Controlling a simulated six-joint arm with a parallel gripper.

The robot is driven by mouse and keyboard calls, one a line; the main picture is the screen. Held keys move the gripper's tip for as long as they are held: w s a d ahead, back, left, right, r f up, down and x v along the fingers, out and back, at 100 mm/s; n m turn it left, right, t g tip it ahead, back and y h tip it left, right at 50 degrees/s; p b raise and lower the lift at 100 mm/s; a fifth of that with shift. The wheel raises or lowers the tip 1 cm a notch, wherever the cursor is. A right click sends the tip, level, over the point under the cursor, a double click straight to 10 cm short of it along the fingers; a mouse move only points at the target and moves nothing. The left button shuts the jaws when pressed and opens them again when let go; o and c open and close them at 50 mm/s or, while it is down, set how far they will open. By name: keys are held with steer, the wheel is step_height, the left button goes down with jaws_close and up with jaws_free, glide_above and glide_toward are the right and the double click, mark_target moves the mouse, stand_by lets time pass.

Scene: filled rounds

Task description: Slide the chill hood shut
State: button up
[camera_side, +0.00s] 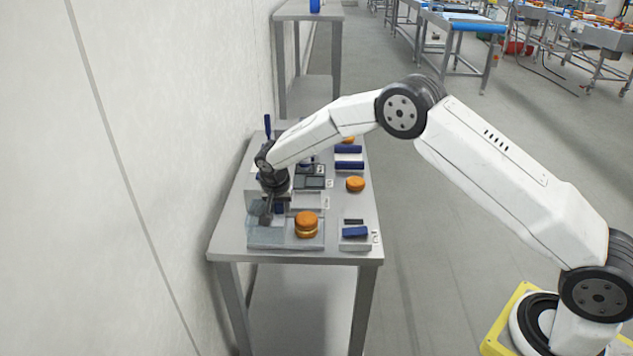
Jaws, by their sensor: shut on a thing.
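My gripper (266,217) points down at the left front of the steel table. It is shut on a small part of what looks like the chill hood (262,237), a see-through grey box shape at the table's front left. My gripper and wrist hide most of the part it holds. An orange filled round (306,225) sits at the right of the hood, on or beside its base. I cannot tell exactly how far the hood stands open.
A second orange round (355,184) lies at the table's right edge. A blue-topped block (355,232) stands at the front right. Dark and blue items (348,159) fill the back. The wall (170,170) runs close along the left of the steel table (232,232).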

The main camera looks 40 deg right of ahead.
steer(key=shift+s+d+f, duration=0.1)
steer(key=shift+s+f, duration=0.1)
steer(key=shift+s+d, duration=3.35)
steer(key=shift+s, duration=0.1)
steer(key=o, duration=1.2)
steer(key=shift+o, duration=0.2)
steer(key=shift+f, duration=0.1)
step_height(320, 180, up, 8)
steer(key=shift+w+f, duration=0.2)
